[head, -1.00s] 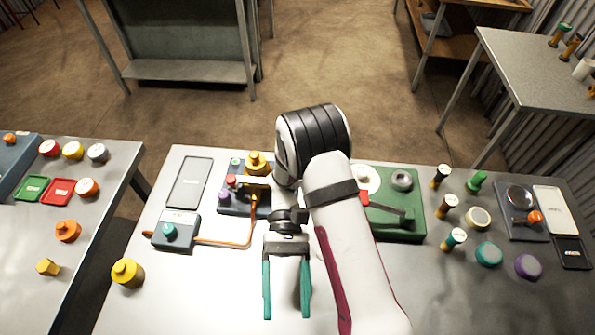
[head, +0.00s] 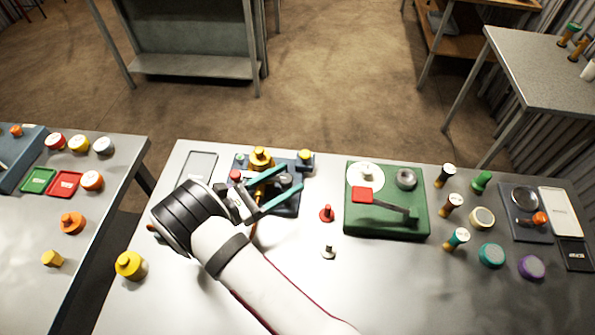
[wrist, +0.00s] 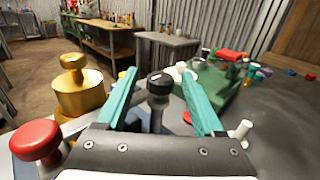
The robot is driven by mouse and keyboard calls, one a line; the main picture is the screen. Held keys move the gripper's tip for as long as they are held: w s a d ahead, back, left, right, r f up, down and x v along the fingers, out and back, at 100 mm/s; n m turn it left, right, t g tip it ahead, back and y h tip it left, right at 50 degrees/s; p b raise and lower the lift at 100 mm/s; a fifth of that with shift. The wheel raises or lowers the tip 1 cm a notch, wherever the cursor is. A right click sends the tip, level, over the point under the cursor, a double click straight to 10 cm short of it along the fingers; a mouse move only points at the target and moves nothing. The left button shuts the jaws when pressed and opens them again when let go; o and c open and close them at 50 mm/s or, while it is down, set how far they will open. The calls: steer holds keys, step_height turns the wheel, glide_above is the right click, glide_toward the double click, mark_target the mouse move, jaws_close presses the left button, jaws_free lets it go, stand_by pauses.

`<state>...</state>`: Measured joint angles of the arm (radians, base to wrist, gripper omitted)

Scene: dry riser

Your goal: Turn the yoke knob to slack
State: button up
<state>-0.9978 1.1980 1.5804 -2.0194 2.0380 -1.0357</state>
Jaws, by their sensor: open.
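My gripper (head: 292,176) is open over a dark blue fixture (head: 288,208), its teal fingers pointing to the upper right. In the wrist view my gripper (wrist: 158,76) has a black-capped knob (wrist: 159,82) on a grey stem between its fingers, with a gap on each side. In the head view this dark knob (head: 284,180) is partly hidden by the fingers. A gold knob (head: 260,157) stands at the fixture's back and also shows left of the fingers in the wrist view (wrist: 77,85). No readable label shows which one is the yoke knob, nor any slack mark.
A red knob (wrist: 36,142) is close left of my gripper in the wrist view. A green box with a red-ended lever (head: 388,222) stands to the right. The front middle of the table is clear.

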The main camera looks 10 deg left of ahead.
mark_target(292, 177)
steer(key=shift+x, duration=1.95)
jaws_close()
